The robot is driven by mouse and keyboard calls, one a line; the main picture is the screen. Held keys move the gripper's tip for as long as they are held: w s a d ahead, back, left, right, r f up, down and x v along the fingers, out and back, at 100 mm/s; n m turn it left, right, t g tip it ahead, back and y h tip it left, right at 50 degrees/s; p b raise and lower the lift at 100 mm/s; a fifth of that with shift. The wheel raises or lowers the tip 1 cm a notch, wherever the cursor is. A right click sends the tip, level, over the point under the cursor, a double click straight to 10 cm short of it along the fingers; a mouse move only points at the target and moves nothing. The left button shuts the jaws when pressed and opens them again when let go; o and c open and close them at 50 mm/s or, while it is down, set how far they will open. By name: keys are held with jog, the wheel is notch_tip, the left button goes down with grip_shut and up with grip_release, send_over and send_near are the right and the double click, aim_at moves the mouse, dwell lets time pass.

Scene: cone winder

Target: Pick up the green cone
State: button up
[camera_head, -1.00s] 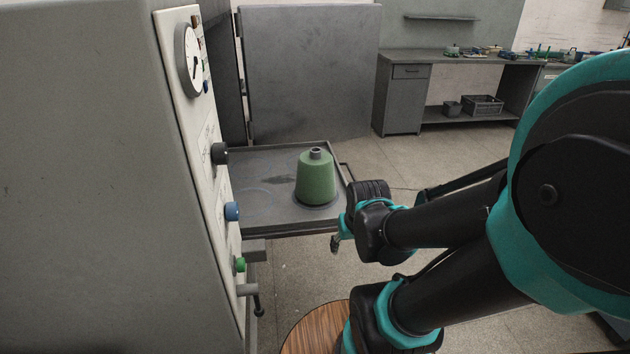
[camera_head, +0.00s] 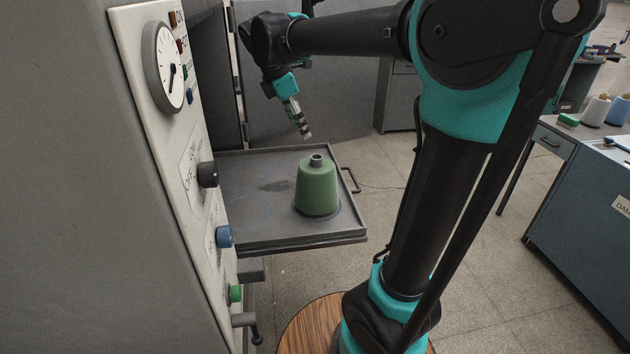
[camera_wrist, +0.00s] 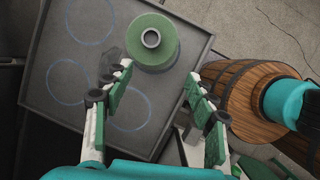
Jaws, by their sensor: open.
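The green cone (camera_head: 317,190) stands upright on the grey pull-out tray (camera_head: 255,238), near its right side. In the wrist view the cone (camera_wrist: 163,48) is seen from above with its dark hollow tip, and the tray (camera_wrist: 60,95) shows several blue circle outlines. My gripper (camera_head: 307,134) is above and behind the cone in the head view, pointing down, apart from it. In the wrist view my gripper (camera_wrist: 160,82) has its two fingers spread wide and empty, with the cone beyond and between the fingertips.
The machine's control panel (camera_head: 185,150) with a dial and knobs stands close on the left. A tray handle (camera_head: 352,178) sticks out at the right. A blue-grey bench (camera_head: 590,220) with cones stands at the far right.

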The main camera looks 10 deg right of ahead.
notch_tip(320, 180, up, 2)
jog(key=w+a+n, duration=0.1)
jog(key=n, duration=0.1)
send_near(315, 158)
jog(key=x, duration=0.4)
jog(key=shift+w+f, duration=0.1)
jog(key=shift+f, duration=0.25)
jog(key=shift+x, duration=2.55)
jog(key=shift+w+d+r, duration=0.1)
jog(key=shift+d, duration=0.05)
grip_shut()
